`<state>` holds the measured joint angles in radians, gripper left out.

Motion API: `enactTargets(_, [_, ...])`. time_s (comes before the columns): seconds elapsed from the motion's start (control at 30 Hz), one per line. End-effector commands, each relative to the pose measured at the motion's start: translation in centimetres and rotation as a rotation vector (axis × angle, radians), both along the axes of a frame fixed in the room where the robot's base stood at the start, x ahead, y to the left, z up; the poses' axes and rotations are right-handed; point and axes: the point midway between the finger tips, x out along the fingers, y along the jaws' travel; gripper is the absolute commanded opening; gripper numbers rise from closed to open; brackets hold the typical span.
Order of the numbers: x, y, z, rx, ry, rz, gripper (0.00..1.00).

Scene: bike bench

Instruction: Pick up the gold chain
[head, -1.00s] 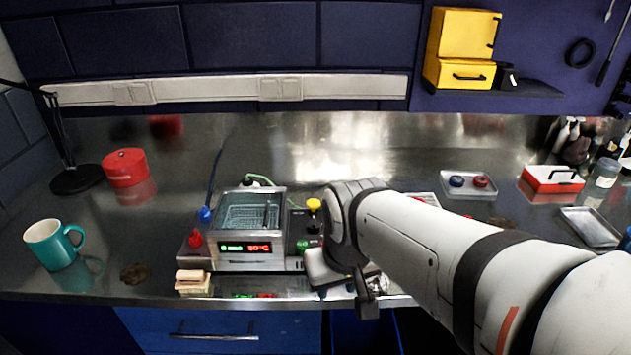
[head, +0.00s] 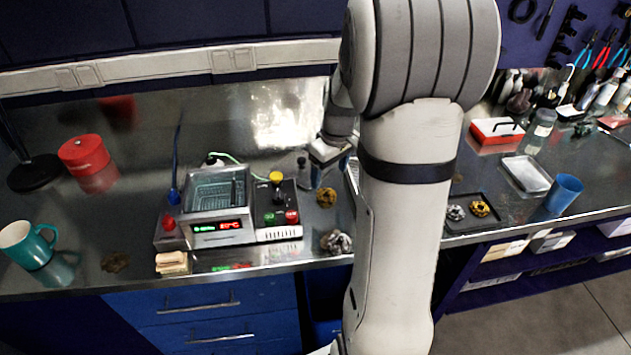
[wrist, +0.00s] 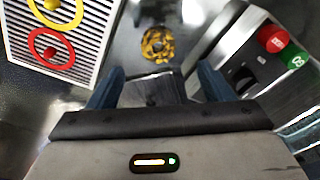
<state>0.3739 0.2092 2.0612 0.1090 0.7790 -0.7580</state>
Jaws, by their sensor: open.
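A gold chain (head: 326,197) lies coiled on the steel bench, just right of the control box. In the wrist view the gold chain (wrist: 157,45) lies ahead of my fingers, roughly centred between them, with bare bench around it. My gripper (wrist: 160,82) is open and empty, one dark blue finger on each side. In the head view my gripper (head: 320,174) is above the bench, just behind the chain and apart from it. Another gold coil (head: 480,209) lies in a dark tray (head: 468,226) on the right, beside a silver coil (head: 455,212).
A silver chain (head: 336,242) lies near the front edge. The ultrasonic bath (head: 215,195) and control box (head: 277,205) stand left of the gold chain. A striped panel with yellow and red rings (wrist: 60,40) borders it in the wrist view. A blue cup (head: 563,193) stands right.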

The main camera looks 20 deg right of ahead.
Motion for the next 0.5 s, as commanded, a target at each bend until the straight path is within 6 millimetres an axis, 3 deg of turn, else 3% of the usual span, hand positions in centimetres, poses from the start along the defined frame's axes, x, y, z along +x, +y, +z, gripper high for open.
enactTargets(0.5, [0.9,-0.1,-5.9,0.003,0.007,0.004,0.74])
